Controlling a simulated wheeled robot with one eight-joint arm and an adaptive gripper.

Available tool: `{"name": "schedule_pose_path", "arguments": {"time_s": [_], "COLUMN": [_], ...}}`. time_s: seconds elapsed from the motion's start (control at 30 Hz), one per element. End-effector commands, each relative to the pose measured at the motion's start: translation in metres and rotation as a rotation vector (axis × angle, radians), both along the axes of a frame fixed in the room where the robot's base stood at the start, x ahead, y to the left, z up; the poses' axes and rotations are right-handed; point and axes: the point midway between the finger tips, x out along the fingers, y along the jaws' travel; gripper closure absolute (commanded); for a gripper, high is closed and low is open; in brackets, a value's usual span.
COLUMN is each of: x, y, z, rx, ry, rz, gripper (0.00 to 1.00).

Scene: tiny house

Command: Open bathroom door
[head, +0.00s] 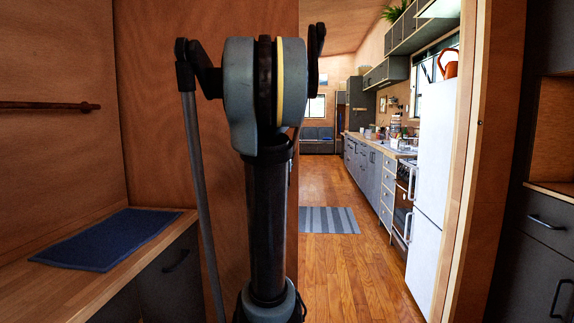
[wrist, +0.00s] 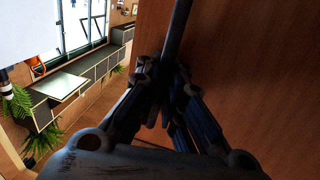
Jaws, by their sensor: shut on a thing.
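The bathroom door appears to be the brown wooden panel (head: 160,120) behind my arm in the head view. Its right edge borders a wide opening onto the kitchen. In the wrist view the door panel (wrist: 260,70) fills the right side. A long dark bar, apparently the door handle (wrist: 180,25), runs along its face from the top of the picture. My gripper (wrist: 165,110) is shut on this handle, close to the panel. In the head view my own arm hides the gripper and most or all of the handle.
A wooden counter (head: 30,280) with a blue mat (head: 105,238) stands at the left. The right door frame (head: 470,150) and dark cabinets (head: 545,240) are at the right. Beyond the opening are a white fridge (head: 433,170), a striped rug (head: 328,220) and clear wooden floor (head: 345,275).

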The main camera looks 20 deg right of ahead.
Motion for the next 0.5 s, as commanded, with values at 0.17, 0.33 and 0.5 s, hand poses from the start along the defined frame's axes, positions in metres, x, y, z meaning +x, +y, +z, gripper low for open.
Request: {"name": "schedule_pose_path", "arguments": {"time_s": [0.17, 0.33, 0.5], "x": [-0.0021, -0.0022, -0.0024], "y": [-0.0013, -0.0033, -0.0035], "z": [-0.0006, -0.0005, -0.0003], "rx": [-0.001, -0.001, 0.0], "ry": [0.001, 0.001, 0.0], "rz": [-0.002, -0.005, -0.005], "gripper": [0.73, 0.71, 0.71]}}
